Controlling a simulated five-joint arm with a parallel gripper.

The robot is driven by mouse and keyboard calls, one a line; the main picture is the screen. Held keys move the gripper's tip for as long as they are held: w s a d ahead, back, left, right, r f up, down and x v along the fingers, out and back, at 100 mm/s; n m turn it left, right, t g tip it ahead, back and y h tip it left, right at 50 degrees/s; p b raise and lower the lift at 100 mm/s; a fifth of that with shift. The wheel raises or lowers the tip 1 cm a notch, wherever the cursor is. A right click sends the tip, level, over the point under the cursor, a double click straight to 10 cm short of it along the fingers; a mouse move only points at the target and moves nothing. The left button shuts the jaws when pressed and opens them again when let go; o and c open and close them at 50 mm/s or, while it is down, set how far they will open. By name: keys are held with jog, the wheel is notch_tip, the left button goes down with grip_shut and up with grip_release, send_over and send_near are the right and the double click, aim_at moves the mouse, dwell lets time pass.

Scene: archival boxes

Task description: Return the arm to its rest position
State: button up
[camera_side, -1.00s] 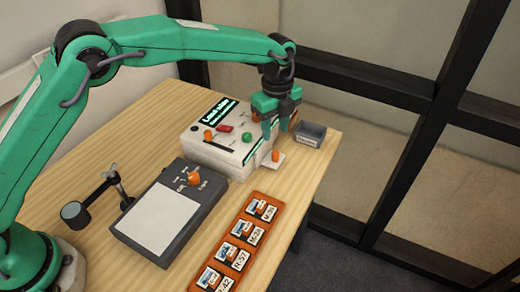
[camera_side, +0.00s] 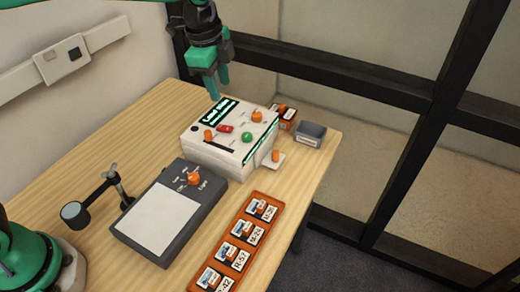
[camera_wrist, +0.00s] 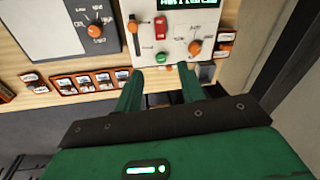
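My gripper (camera_side: 218,88) is raised above and behind the white device (camera_side: 213,155) in the side view. Its fingers point down and touch nothing that I can see. In the wrist view my gripper (camera_wrist: 160,80) has its two green fingers apart with nothing held between them. Most of my arm is outside the side view, at the top left. The white device has a lit screen, a red switch, a green button and orange knobs. It also shows in the wrist view (camera_wrist: 176,50), beyond the fingertips.
A dark box with a white panel (camera_side: 160,220) and an orange tray (camera_side: 272,200) of several labelled pieces stand in front. A grey bin (camera_side: 311,134) and small orange-and-dark items (camera_side: 286,117) are behind right. A jointed stand (camera_side: 117,182) is at left. Dark window frames rise behind.

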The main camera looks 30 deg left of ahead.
jog(key=s+a+r+n+t, duration=0.1)
jog(key=s+a+r+n, duration=0.2)
jog(key=s+a+n, duration=0.45)
jog(key=s+a+r+n+t, duration=0.2)
jog(key=s+a+n, duration=0.25)
jog(key=s, duration=0.55)
jog(key=s+a+f+n, duration=0.3)
jog(key=s, duration=0.4)
jog(key=shift+s+a+n+t+y, duration=0.15)
jog(key=shift+s+n+t+y, duration=0.15)
jog(key=shift+s+n+t, duration=0.1)
